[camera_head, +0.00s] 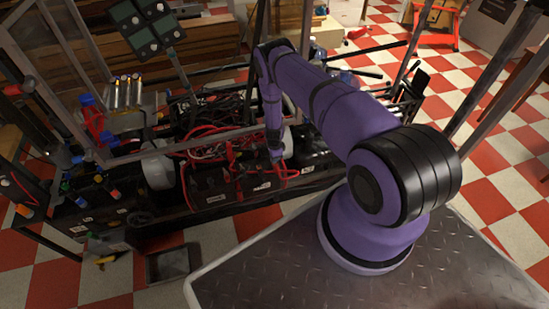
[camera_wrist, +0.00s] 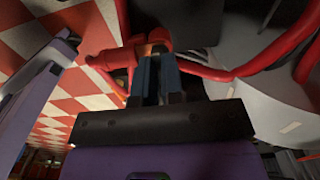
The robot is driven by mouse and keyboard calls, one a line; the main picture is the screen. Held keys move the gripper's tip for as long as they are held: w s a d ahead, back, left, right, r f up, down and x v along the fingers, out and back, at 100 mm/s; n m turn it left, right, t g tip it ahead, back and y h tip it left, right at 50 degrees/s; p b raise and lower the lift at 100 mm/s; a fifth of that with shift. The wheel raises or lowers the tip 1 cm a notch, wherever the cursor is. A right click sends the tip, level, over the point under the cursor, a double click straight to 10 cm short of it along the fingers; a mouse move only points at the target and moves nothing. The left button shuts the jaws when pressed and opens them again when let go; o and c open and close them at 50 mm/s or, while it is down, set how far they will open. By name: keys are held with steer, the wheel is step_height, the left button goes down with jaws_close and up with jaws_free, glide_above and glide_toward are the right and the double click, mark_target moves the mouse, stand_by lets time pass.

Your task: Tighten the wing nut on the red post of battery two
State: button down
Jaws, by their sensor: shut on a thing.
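My gripper (camera_head: 276,154) points down at the red cables on top of the black batteries. In the wrist view, its two blue fingers (camera_wrist: 157,60) are close together, with their tips at a red post or cable boot (camera_wrist: 158,36). A small brass-coloured piece, which looks like the wing nut (camera_wrist: 150,49), shows at the fingertips, and the fingers are shut on it. The fingers hide most of it, so I cannot tell how far down its thread it sits. A black battery (camera_head: 262,187) with a pale label is below my gripper. I cannot read its number.
Thick red cables (camera_wrist: 207,72) run out on both sides of the fingertips, close to them. Another black battery (camera_head: 208,197) stands to the left. A metal frame (camera_head: 190,143) crosses close by. An open tray (camera_head: 168,264) lies on the red and white floor.

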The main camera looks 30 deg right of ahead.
steer(key=shift+w+r, duration=0.1)
steer(key=c, duration=1.2)
jaws_free()
steer(key=shift+c, duration=0.2)
step_height(320, 180, up, 11)
